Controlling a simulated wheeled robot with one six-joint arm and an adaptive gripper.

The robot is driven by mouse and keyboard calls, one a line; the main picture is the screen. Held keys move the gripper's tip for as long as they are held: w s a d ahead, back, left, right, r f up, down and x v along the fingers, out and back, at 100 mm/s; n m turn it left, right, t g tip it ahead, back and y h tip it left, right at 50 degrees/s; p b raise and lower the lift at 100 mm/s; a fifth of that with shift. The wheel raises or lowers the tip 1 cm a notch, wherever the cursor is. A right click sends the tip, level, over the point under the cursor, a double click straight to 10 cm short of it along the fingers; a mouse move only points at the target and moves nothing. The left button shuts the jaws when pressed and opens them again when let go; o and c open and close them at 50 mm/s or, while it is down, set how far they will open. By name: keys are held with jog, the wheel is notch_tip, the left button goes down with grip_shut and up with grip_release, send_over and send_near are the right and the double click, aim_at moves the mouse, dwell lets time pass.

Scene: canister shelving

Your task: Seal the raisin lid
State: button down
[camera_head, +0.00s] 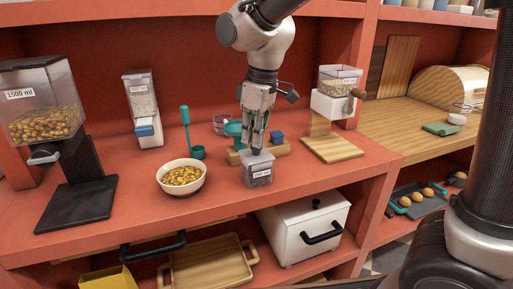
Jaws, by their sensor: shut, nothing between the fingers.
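A small clear canister (258,176) with a white label stands upright on the red shelf (225,202), near its front edge. A dark bluish lid or knob (257,153) shows at its top, right under my fingers. My gripper (258,147) points straight down over the canister, its fingers shut, with the tips at or just above the top. I cannot tell whether they touch it. The canister's contents are hard to make out, and the fingers partly hide its top.
A bowl of yellow-brown food (182,177) stands left of the canister. A teal scoop (197,152), a teal funnel (234,130) and a blue cube (277,137) are behind. Dispensers stand left (40,112) and right (335,103). Free shelf lies right of the canister.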

jog(key=shift+r, duration=2.1)
